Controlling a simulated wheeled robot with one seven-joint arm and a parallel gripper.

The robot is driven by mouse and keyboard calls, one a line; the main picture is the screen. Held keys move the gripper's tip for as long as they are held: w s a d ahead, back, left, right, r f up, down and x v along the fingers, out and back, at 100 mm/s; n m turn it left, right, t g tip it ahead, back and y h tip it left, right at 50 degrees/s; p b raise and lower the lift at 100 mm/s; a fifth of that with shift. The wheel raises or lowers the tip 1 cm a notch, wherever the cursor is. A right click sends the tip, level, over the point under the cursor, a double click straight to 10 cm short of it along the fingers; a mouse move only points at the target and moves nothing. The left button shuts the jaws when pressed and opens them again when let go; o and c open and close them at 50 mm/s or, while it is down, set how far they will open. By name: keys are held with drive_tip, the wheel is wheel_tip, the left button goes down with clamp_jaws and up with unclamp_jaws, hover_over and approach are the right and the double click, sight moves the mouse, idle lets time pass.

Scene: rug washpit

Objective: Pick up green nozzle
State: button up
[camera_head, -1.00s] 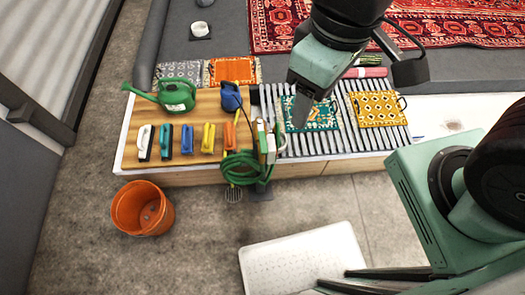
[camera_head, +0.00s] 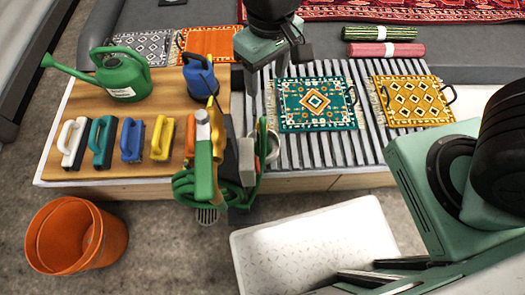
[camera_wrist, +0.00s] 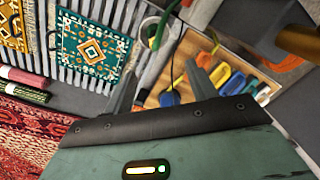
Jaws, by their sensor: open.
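A green upright piece with a pale, orange-edged top, which looks like the green nozzle (camera_head: 204,168), stands at the front edge of the bench, above the coiled green hose (camera_head: 188,188). Other tools crowd its right side, so its outline is partly unclear. My gripper (camera_head: 267,92) is open and empty, above the slatted part of the bench, behind and to the right of the nozzle. In the wrist view the spread fingers of my gripper (camera_wrist: 163,88) point toward the bench. A green hose loop (camera_wrist: 165,22) shows at the top there; I cannot make out the nozzle clearly.
A green watering can (camera_head: 125,82), a blue container (camera_head: 200,80) and several coloured brushes (camera_head: 131,140) stand on the wooden board. A teal rug sample (camera_head: 317,103) lies on the slats. An orange bucket (camera_head: 75,237) and a white tray (camera_head: 315,245) are in front.

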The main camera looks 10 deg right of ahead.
drive_tip(key=b, duration=0.4)
approach(264, 123)
wheel_tip(264, 123, down, 9)
drive_tip(key=b, duration=0.5)
drive_tip(key=shift+a+f, duration=0.15)
drive_tip(key=shift+f, duration=0.1)
wheel_tip(264, 123, down, 5)
drive_tip(key=b, duration=0.3)
drive_tip(key=shift+w+f+b, duration=0.15)
drive_tip(key=shift+f+b, duration=0.05)
drive_tip(key=shift+b, duration=0.2)
drive_tip(key=shift+r, duration=0.1)
drive_tip(key=c, duration=1.1)
